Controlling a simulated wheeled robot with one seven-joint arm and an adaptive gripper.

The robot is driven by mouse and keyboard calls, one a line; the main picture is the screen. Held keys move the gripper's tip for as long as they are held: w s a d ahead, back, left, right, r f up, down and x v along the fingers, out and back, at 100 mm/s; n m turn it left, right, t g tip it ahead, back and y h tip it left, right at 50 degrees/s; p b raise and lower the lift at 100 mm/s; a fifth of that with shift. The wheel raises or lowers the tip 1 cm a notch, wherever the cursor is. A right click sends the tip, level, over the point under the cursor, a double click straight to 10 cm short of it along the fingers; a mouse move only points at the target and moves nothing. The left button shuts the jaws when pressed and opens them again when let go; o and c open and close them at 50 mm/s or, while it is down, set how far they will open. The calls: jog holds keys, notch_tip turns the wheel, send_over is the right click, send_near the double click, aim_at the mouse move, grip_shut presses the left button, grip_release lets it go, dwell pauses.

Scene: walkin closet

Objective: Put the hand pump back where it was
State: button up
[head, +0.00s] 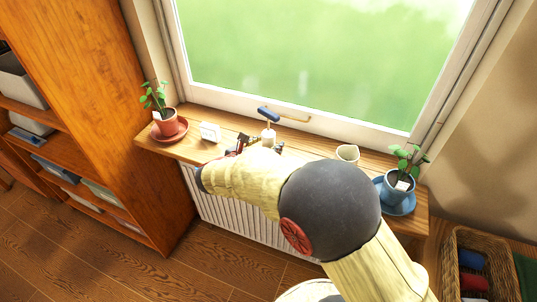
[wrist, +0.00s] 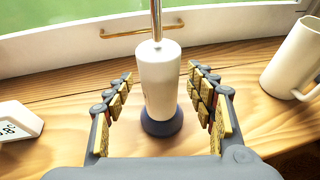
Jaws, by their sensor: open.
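The hand pump (wrist: 158,75) has a white body, a dark blue foot and a metal rod. It stands upright on the wooden windowsill (wrist: 45,150). In the head view the pump (head: 268,138) shows its blue handle on top, and my arm hides its lower part. My gripper (wrist: 160,88) is open, with one finger on each side of the pump body. Gaps show between both fingers and the body. In the head view my gripper (head: 258,147) is partly hidden behind my arm.
A white digital display (wrist: 20,122) stands left of the pump. A cream mug (wrist: 292,62) stands to the right. Potted plants in a red pot (head: 168,122) and a blue pot (head: 396,188) stand toward the sill's ends. The window (head: 310,60) rises behind.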

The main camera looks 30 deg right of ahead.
jog(key=shift+w+d+f, duration=0.15)
jog(key=shift+w+d, duration=0.1)
jog(key=shift+d, duration=0.15)
jog(key=shift+c, duration=0.5)
grip_shut()
